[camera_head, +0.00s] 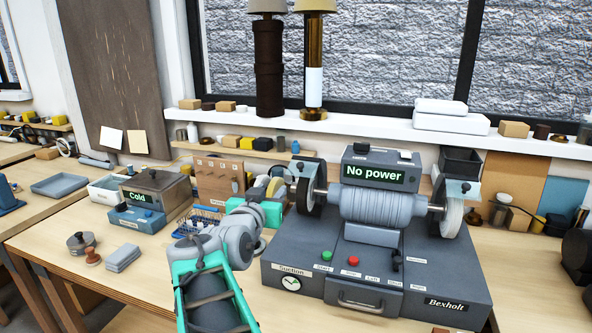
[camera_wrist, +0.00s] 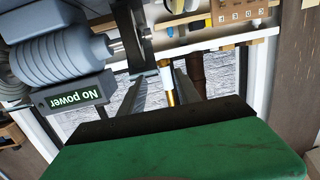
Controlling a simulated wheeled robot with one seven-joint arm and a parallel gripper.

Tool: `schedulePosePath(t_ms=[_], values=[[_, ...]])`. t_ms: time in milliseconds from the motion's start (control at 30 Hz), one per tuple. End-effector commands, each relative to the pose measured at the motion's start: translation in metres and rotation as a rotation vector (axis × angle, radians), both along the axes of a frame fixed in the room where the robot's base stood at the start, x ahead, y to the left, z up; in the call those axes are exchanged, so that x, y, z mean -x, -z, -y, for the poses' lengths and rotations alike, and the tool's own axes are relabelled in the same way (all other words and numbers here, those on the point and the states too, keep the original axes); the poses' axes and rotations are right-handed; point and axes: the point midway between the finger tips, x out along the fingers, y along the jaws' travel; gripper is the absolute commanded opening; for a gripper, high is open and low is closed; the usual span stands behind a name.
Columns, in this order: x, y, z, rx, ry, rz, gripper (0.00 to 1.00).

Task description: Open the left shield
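The grey bench grinder (camera_head: 375,250) stands on the workbench with a "No power" display (camera_head: 374,174). Its left shield (camera_head: 303,167) is a small pale blue pane at the top of the left wheel, partly hidden by the dark guard. In the head view my wrist and the teal gripper body (camera_head: 258,212) are just left of the left wheel; the fingertips are hard to make out.
The right shield (camera_head: 459,190) sits over the pale right wheel (camera_head: 451,207). A blue unit reading "Cold" (camera_head: 140,218) and a wooden pegboard (camera_head: 221,178) stand left of my arm. Two lamp columns (camera_head: 268,70) stand on the sill behind.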

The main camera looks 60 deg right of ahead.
Motion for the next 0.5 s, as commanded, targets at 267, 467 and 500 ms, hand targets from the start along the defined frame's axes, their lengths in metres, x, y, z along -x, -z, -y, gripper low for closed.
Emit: schedulePosePath(t_ms=[267,467,500], values=[[0.035,-0.032,0.045,0.115,0.106,0.027,0.39],[0.028,-0.031,0.083,0.113,0.102,0.028,0.39],[0.027,-0.031,0.088,0.114,0.102,0.028,0.39]])
